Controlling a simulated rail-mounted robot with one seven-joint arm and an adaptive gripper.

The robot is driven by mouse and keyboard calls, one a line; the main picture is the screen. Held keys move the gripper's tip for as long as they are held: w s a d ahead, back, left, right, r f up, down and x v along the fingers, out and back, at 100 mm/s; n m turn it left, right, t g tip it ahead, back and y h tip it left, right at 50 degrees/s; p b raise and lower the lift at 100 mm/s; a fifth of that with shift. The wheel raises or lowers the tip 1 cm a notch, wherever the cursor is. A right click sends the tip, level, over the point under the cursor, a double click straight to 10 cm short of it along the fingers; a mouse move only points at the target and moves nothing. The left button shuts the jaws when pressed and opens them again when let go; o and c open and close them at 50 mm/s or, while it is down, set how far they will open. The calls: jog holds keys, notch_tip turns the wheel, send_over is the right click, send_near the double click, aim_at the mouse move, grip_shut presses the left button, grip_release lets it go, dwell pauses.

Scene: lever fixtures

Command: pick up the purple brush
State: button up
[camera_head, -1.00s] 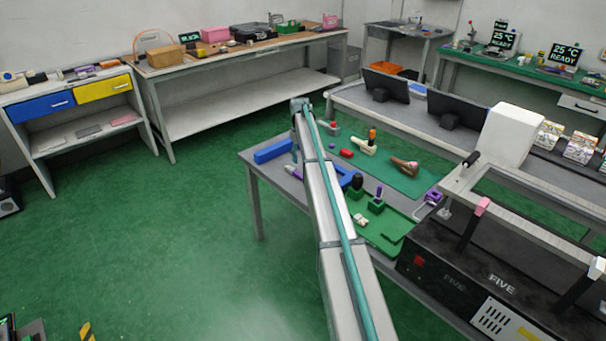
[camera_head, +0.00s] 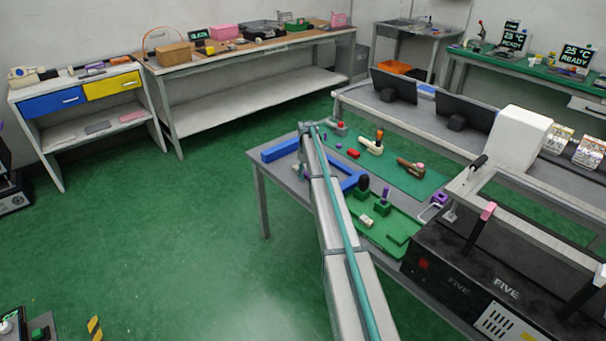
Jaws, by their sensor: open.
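The purple brush (camera_head: 295,174) lies on the grey table near its left edge, beside my arm. Only a small part of it shows, and the gripper covers the rest. My gripper (camera_head: 300,166) points down over that spot, just below the bend of my arm. It is small and partly hidden, and its fingers look apart. I cannot tell whether it touches the brush.
A blue block (camera_head: 280,150) lies at the table's back left. A blue bracket (camera_head: 350,181) lies right of my arm. A green tray (camera_head: 397,241) holds green blocks with a purple peg (camera_head: 386,193). A green mat (camera_head: 417,181) carries a brown tool (camera_head: 410,167). A black machine (camera_head: 470,275) stands at right.

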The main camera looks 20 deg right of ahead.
grip_shut()
jog(key=shift+r, duration=0.1)
